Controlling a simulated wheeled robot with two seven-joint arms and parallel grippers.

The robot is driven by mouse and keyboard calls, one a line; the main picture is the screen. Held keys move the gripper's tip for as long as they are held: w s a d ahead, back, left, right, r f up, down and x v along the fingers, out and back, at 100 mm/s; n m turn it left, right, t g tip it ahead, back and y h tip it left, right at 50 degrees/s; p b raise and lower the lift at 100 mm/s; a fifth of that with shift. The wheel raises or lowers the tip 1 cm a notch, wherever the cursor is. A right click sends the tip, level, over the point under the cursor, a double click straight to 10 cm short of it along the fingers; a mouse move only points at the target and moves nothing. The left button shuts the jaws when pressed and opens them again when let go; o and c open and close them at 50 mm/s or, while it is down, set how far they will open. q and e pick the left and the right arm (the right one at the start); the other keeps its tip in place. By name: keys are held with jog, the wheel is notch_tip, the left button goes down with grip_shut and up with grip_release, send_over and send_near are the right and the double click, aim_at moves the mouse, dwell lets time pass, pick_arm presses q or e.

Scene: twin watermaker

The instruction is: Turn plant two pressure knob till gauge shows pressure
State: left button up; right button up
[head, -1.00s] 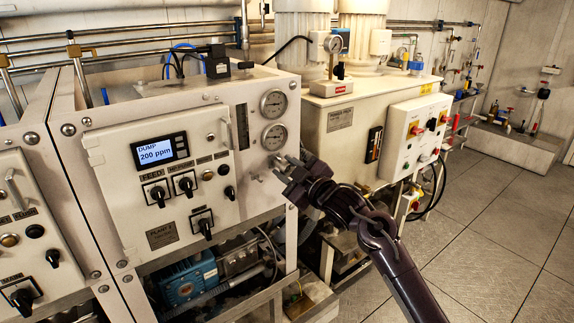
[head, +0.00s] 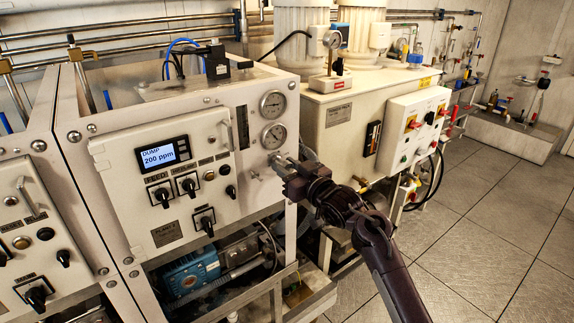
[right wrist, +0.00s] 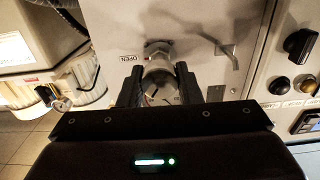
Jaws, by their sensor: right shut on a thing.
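The plant two panel (head: 215,200) carries two round pressure gauges, an upper one (head: 273,104) and a lower one (head: 274,136). Their needles are too small to read surely. The pressure knob (right wrist: 158,82) is a metal cylinder on the panel face below the gauges, with an OPEN label beside it in the right wrist view. My right gripper (head: 284,162) is shut on the knob, with one dark finger on each side of it; it also shows in the right wrist view (right wrist: 158,88). In the head view the gripper mostly hides the knob. My left gripper is out of view.
The panel's display (head: 160,155) reads DUMP, 200 ppm. Black selector switches (head: 189,185) sit below it. A white cabinet with a control box (head: 415,128) stands to the right. A blue pump (head: 192,275) is underneath. The tiled floor (head: 470,240) at right is clear.

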jog(key=shift+f, duration=0.15)
dwell(0.3)
jog(key=o, duration=1)
jog(key=shift+s+d, duration=0.3)
jog(key=b+v, duration=0.2)
jog(key=v, duration=0.5)
jog(key=shift+b, duration=0.4)
